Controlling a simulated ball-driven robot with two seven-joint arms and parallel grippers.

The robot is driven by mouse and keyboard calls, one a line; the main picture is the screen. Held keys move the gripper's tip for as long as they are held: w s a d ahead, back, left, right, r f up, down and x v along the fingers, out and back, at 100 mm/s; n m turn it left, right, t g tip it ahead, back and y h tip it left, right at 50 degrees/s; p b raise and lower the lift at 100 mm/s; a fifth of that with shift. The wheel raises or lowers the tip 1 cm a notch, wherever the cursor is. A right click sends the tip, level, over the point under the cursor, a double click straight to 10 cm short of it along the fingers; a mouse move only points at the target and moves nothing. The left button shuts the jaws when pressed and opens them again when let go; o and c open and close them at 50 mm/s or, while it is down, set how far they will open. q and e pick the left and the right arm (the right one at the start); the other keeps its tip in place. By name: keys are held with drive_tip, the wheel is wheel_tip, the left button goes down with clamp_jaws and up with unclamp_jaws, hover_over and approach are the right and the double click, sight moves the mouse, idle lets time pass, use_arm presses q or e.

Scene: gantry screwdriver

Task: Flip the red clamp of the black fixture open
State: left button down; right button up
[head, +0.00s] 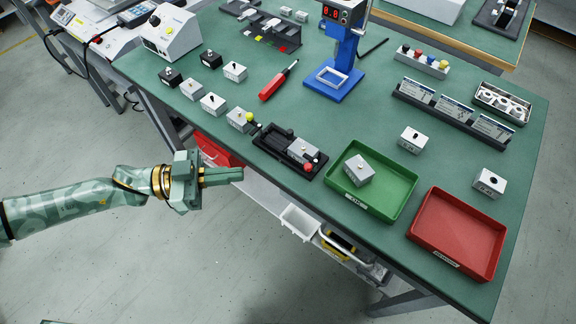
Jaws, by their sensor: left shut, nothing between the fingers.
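The black fixture (269,143) lies near the front edge of the green table. A grey box (303,150) sits in its right part. A small red knob (308,167), seemingly the end of the red clamp, shows at the front right of the fixture, against the box. The clamp's exact pose is too small to tell. My left gripper (240,174) is shut and empty. It is off the table's front edge, to the left of and slightly below the fixture in the picture, apart from it. My right gripper is not in view.
A green tray (403,204) holding a grey box stands right of the fixture, with a red tray (489,262) beyond. A box with a yellow-green knob (249,117) stands close left of the fixture. A red-handled tool (272,88) and a blue stand (335,85) are behind.

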use_arm(q)
drive_tip(key=shift+w+d+b, duration=0.3)
drive_tip(key=shift+d+b, duration=0.1)
drive_tip(key=shift+d, duration=1.5)
drive_tip(key=shift+w+d+b, duration=0.3)
drive_tip(key=shift+d+b, duration=0.1)
drive_tip(key=shift+d, duration=1.45)
drive_tip(key=shift+w+d+b, duration=0.3)
drive_tip(key=shift+d+b, duration=0.1)
drive_tip(key=shift+d, duration=1.5)
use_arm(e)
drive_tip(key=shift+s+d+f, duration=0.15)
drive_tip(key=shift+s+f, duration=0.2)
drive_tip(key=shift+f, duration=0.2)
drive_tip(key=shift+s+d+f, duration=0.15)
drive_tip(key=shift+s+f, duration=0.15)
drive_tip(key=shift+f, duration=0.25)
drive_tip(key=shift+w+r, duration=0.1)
use_arm(q)
drive_tip(key=shift+s+r+t+p, duration=0.15)
drive_tip(key=shift+t+p, duration=0.15)
drive_tip(key=shift+p, duration=0.3)
drive_tip(key=shift+s+d+n+t, duration=0.1)
drive_tip(key=shift+n+t, duration=0.2)
drive_tip(key=shift+n, duration=0.1)
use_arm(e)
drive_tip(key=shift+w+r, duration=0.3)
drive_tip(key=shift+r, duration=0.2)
